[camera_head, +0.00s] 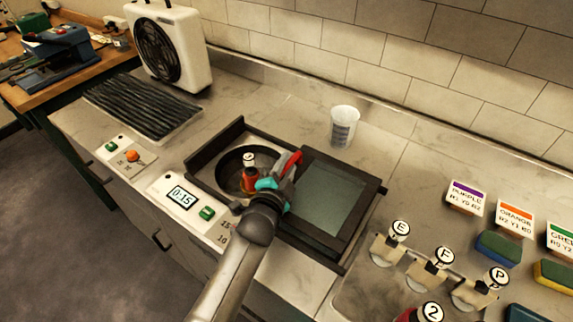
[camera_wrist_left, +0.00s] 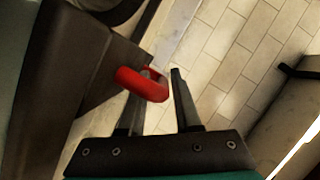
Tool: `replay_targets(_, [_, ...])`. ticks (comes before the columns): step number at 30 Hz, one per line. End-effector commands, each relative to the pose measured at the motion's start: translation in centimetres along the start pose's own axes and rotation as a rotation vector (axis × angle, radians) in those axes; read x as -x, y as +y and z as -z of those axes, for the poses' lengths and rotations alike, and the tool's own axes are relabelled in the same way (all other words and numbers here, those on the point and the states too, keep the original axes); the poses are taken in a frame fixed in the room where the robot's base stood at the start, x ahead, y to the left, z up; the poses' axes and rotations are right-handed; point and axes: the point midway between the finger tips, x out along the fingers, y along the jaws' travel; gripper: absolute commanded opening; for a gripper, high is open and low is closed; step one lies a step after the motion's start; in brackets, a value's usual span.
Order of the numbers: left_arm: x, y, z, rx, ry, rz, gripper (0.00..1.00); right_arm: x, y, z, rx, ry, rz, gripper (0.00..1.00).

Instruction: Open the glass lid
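The glass lid (camera_head: 333,197) is a greenish pane in a dark square frame, over the right part of a dark housing set in the counter. Its red handle (camera_head: 293,163) is near the frame's left edge. The round well (camera_head: 231,163) to the left is uncovered and holds a red container with a white top (camera_head: 249,172). My left gripper (camera_head: 284,174) is at the handle. In the left wrist view, its two fingers (camera_wrist_left: 160,100) stand apart, with the red handle (camera_wrist_left: 142,84) at the left finger and a gap to the right finger. My right gripper is out of view.
A panel with a "0:15" display (camera_head: 181,197) and green button lies left of my arm. A clear cup (camera_head: 343,127) stands behind the lid. A fan unit (camera_head: 170,45) stands back left.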

Motion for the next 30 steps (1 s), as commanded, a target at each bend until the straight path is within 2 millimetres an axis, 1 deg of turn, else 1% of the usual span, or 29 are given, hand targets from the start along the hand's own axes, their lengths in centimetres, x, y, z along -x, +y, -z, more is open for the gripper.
replay_targets(7, [0.2,-0.1,0.0,0.0,0.001,0.002,0.32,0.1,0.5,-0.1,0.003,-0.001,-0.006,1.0])
replay_targets(11, [1.3,-0.1,0.0,-0.001,0.0,0.001,0.32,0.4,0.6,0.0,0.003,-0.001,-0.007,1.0])
replay_targets(14, [2.7,-0.1,0.0,0.0,0.0,0.001,0.32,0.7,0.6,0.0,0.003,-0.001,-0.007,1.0])
replay_targets(30, [12.1,0.0,0.0,0.0,-0.001,-0.001,0.32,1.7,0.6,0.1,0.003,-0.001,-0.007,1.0])
